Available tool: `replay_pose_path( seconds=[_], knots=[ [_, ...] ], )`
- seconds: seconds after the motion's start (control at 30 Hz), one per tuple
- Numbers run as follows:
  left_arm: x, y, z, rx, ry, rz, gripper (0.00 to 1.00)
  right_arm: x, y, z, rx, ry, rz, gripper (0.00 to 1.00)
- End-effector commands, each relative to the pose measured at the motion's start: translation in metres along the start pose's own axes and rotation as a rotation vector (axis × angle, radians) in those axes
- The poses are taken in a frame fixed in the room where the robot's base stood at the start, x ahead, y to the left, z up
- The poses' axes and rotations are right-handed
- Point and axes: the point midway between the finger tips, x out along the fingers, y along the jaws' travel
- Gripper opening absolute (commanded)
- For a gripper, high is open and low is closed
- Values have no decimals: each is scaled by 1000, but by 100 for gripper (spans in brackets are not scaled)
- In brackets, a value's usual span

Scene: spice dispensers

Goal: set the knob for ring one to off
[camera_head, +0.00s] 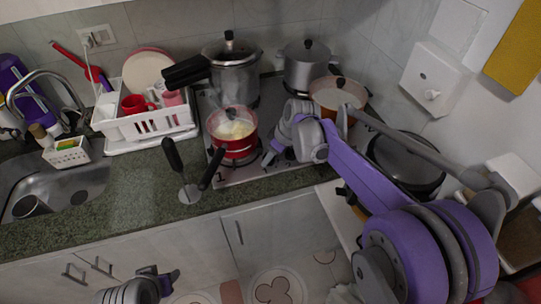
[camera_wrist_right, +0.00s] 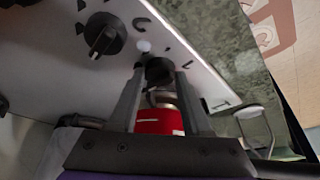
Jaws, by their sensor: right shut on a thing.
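My right gripper (camera_head: 271,157) is at the front of the stovetop (camera_head: 240,177), to the right of the red pot. In the right wrist view its fingers (camera_wrist_right: 160,80) are closed around a black knob (camera_wrist_right: 158,71) on the pale panel. Markings are printed around it, but I cannot tell surely which ring it serves or where it points. A second black knob (camera_wrist_right: 104,36) stands apart to its left, clear of the fingers. In the head view the gripper hides the knobs. My left gripper (camera_head: 165,282) is low at the bottom, away from the stove; its jaws are unclear.
A dish rack (camera_head: 150,125) is left. A black-handled utensil (camera_head: 190,193) lies on the counter.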

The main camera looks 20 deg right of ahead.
Motion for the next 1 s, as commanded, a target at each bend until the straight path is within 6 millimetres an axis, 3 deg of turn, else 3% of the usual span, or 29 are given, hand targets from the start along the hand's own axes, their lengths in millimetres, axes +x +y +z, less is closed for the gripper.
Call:
replay_pose_path(
  seconds=[0.77, 0.8, 0.93, 1.0],
  knots=[
    [0, 0, 0, 0, 0, 0, 50, 0, 2, 0, -105, 0, -41, 0],
    [0, 0, 0, 0, 0, 0, 50, 0, 2, 0, -105, 0, -41, 52],
    [0, 0, 0, 0, 0, 0, 50, 0, 2, 0, -104, 0, -41, 75],
    [0, 0, 0, 0, 0, 0, 50, 0, 1, 0, -104, 0, -41, 78]
  ],
)
